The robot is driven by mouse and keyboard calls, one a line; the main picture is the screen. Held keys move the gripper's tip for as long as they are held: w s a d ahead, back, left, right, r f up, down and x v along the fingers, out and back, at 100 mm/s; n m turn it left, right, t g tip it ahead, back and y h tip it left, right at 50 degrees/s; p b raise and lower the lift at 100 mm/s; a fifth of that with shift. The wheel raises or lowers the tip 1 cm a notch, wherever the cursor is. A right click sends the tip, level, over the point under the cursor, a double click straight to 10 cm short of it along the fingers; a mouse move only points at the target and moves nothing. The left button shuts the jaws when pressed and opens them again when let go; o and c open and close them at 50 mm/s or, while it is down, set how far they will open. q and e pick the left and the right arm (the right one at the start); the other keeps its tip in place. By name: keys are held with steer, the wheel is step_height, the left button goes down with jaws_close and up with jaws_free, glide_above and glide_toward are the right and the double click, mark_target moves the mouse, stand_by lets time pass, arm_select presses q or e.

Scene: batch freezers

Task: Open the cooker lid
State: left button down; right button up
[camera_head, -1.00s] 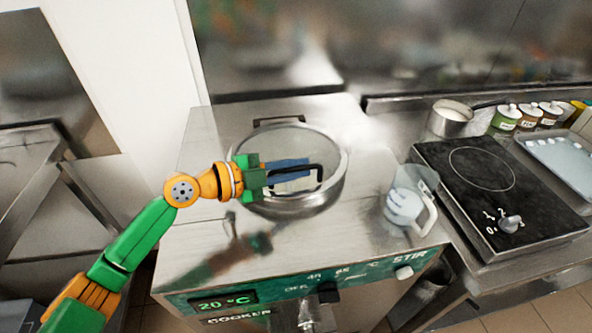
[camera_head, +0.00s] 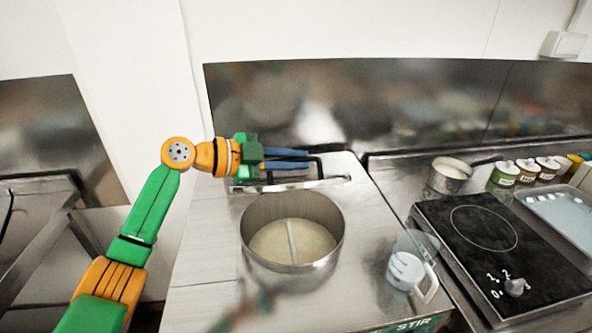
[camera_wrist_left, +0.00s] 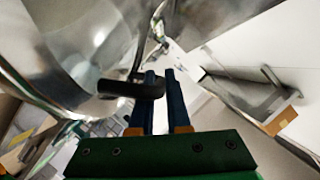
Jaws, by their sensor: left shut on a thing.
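The cooker pot (camera_head: 335,245) is uncovered, with pale contents and an upright divider-like bar inside. The cooker lid (camera_head: 325,184) stands raised behind the pot, seen nearly edge-on as a thin bright strip. Its black handle (camera_head: 318,166) faces up and back. My left gripper (camera_head: 305,158) is at the handle, its blue fingers shut on it. In the left wrist view the shiny lid (camera_wrist_left: 85,40) fills the upper left, and the black handle (camera_wrist_left: 130,88) reaches the fingers of my left gripper (camera_wrist_left: 162,85). My right gripper is not in view.
A clear measuring jug (camera_head: 408,270) stands on the cooker top right of the pot. Further right are a black hob (camera_head: 490,245), a small pan (camera_head: 450,175), several jars (camera_head: 505,174) and a tray (camera_head: 560,212). A metal backsplash (camera_head: 400,105) rises behind.

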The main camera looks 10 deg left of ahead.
arm_select(q)
steer(key=shift+w+a+r, duration=0.1)
steer(key=shift+w+r, duration=0.05)
steer(key=shift+r, duration=0.05)
steer(key=c, duration=0.9)
jaws_free()
steer(key=shift+w+f, duration=0.15)
steer(key=shift+a+b, duration=0.2)
steer(key=shift+b, duration=0.1)
steer(key=b+v, duration=0.3)
steer(key=v, duration=0.3)
steer(key=shift+s+a, duration=0.2)
steer(key=shift+s, duration=0.05)
steer(key=shift+s+a, duration=0.1)
steer(key=shift+a, duration=0.05)
steer(key=shift+r, duration=0.2)
